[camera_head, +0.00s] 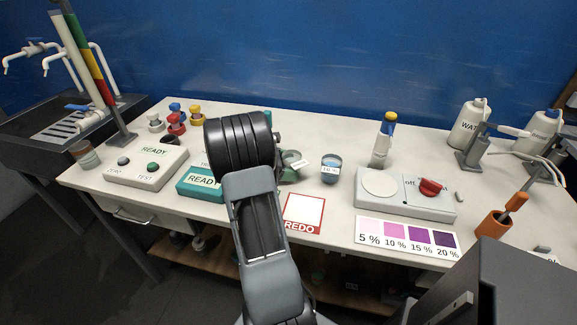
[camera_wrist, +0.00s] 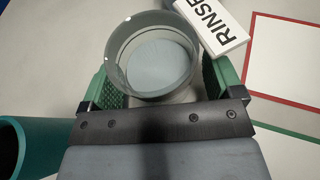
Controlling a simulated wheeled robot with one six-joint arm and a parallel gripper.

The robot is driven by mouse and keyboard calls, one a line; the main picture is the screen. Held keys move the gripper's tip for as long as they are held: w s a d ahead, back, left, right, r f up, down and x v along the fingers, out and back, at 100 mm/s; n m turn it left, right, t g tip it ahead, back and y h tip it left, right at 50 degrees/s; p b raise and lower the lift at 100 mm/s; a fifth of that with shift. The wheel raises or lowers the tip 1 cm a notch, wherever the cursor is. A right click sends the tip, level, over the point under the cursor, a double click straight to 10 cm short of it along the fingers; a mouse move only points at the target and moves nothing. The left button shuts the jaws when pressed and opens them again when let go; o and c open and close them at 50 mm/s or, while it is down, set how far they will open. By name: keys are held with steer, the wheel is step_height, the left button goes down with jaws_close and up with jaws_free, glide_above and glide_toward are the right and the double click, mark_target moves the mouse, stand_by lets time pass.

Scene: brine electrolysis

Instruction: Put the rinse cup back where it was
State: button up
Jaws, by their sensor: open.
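The rinse cup (camera_wrist: 150,62), a round clear grey cup with pale liquid and a white RINSE label (camera_wrist: 215,25), stands upright on the bench in the wrist view. My gripper (camera_wrist: 162,82) is open around it, with a green pad on either side. The left pad is close to the cup wall; I cannot tell whether either pad touches. In the head view the cup (camera_head: 291,157) shows only partly beside my dark wrist, which hides most of my gripper.
A red-framed REDO card (camera_head: 303,212) lies in front. A 10 % cup (camera_head: 331,169) stands to the right. A teal vessel (camera_wrist: 28,145) is close by at lower left in the wrist view. A teal READY box (camera_head: 202,184) and a stirrer plate (camera_head: 405,195) flank the area.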

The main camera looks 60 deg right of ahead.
steer(key=shift+r, duration=0.2)
steer(key=shift+w+a+r, duration=0.1)
steer(key=shift+w+a, duration=0.05)
steer(key=shift+w, duration=0.1)
steer(key=v, duration=1.1)
steer(key=shift+r+p, duration=0.1)
steer(key=shift+p, duration=0.2)
steer(key=shift+w+a+r, duration=0.1)
steer(key=shift+w+a, duration=0.05)
steer(key=shift+a, duration=0.15)
steer(key=a+m+t+y, duration=0.1)
steer(key=a+t, duration=0.1)
steer(key=a, duration=0.3)
steer(key=s+a+m+t+y, duration=0.1)
steer(key=a+t, duration=0.2)
steer(key=a, duration=0.3)
steer(key=s+a+m+t+y, duration=0.1)
steer(key=a+t+y, duration=0.1)
steer(key=a, duration=0.4)
steer(key=shift+a+m+t, duration=0.25)
steer(key=shift+m+t, duration=0.05)
steer(key=shift+t, duration=0.1)
steer(key=s+a+m+t+y, duration=0.4)
steer(key=a+t+y, duration=0.1)
steer(key=a, duration=0.9)
steer(key=shift+f+t, duration=0.3)
steer(key=shift+f, duration=0.15)
